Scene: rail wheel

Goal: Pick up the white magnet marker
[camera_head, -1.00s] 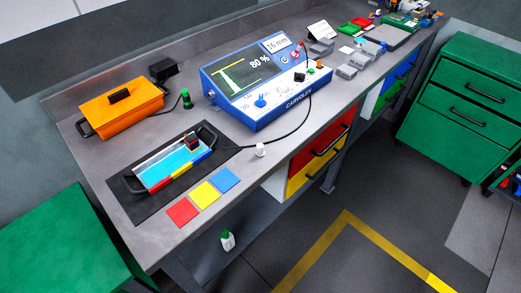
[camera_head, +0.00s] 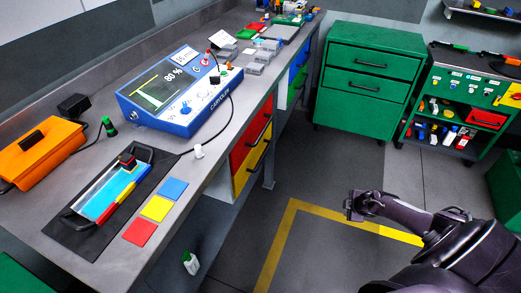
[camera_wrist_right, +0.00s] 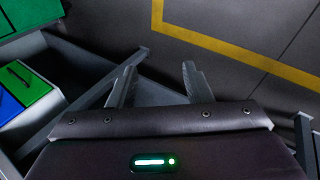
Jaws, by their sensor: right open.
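A small white upright marker (camera_head: 198,151) stands on the grey workbench near its front edge, beside a black cable. It matches the white magnet marker. My right gripper (camera_head: 353,206) is over the floor, to the right of the bench and well apart from the marker. In the right wrist view my right gripper (camera_wrist_right: 159,70) has its fingers spread with nothing between them. The marker does not show in that view. My left gripper is in no view.
A blue instrument (camera_head: 180,93) stands behind the marker. Red, yellow and blue squares (camera_head: 157,208) and a black mat (camera_head: 90,238) lie to its left. Drawers (camera_head: 250,155) are below the bench edge. Open floor lies right.

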